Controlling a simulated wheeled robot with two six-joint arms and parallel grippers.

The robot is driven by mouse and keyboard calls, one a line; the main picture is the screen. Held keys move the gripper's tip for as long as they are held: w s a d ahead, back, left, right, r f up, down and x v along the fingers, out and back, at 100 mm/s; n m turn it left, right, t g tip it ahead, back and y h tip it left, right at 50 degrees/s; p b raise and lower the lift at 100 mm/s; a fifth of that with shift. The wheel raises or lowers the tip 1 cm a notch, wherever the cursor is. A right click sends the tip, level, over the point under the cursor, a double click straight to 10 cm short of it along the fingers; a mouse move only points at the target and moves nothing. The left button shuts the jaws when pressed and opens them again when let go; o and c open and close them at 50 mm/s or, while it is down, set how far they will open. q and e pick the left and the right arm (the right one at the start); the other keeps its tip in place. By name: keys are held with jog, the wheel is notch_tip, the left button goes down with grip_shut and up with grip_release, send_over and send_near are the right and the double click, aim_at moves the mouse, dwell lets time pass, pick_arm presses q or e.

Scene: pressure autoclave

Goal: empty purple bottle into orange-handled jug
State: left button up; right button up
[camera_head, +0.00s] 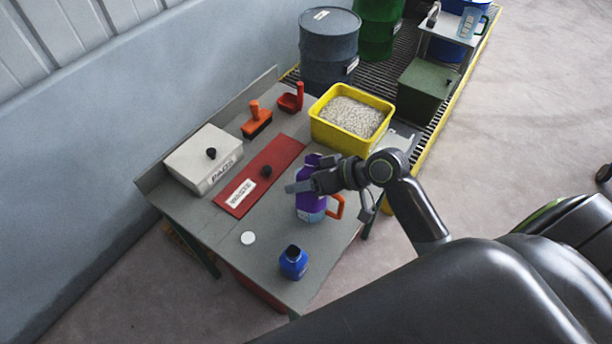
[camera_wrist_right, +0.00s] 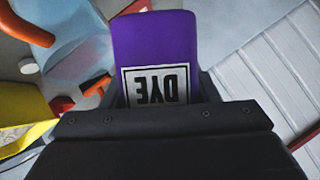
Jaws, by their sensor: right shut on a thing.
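The purple bottle (camera_head: 312,162) is held in my right gripper (camera_head: 312,183) above the table. In the right wrist view, the purple bottle (camera_wrist_right: 155,45) shows its DYE label upside down between the jaws. The orange-handled jug (camera_head: 312,216) is pale blue and stands on the table directly below the gripper, partly hidden by it. Its orange handle points right. In the wrist view the jug (camera_wrist_right: 75,60) shows behind the bottle at upper left. The bottle's mouth is hidden, and I cannot tell whether liquid is flowing. My left gripper is out of view.
A blue bottle (camera_head: 293,264) and a white disc (camera_head: 248,238) are at the table's front. Drums stand behind.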

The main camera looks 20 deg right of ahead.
jog(key=shift+s+a+f+m+g+y+p, duration=0.1)
jog(key=shift+s+m+g+y+p, duration=0.2)
jog(key=shift+p, duration=0.4)
jog(key=shift+s+a+r+m+g+y+p, duration=0.1)
jog(key=shift+m+g+p, duration=0.2)
jog(key=shift+g+p, duration=0.25)
jog(key=shift+s+a+f+m+g+y+p, duration=0.1)
jog(key=shift+m+g+y+p, duration=0.15)
jog(key=shift+p, duration=0.55)
jog(key=shift+s+a+f+m+g+y+p, duration=0.15)
jog(key=shift+f+m+g+y+p, duration=0.25)
jog(key=shift+m+g+p, duration=0.3)
jog(key=shift+s+f, duration=0.1)
jog(key=shift+f+m+g+y+p, duration=0.4)
jog(key=shift+m+g+y+p, duration=0.15)
jog(key=shift+g, duration=0.15)
jog(key=shift+f+m+g+y, duration=0.45)
jog(key=shift+m+g+y, duration=0.15)
dwell(0.6)
jog(key=shift+r+m+g, duration=0.3)
jog(key=shift+m, duration=0.1)
dwell(0.6)
jog(key=shift+w+d+r+m+g+y, duration=0.2)
jog(key=shift+w+r+m+g+y, duration=0.1)
jog(key=shift+r+m+g+y, duration=0.4)
dwell(1.1)
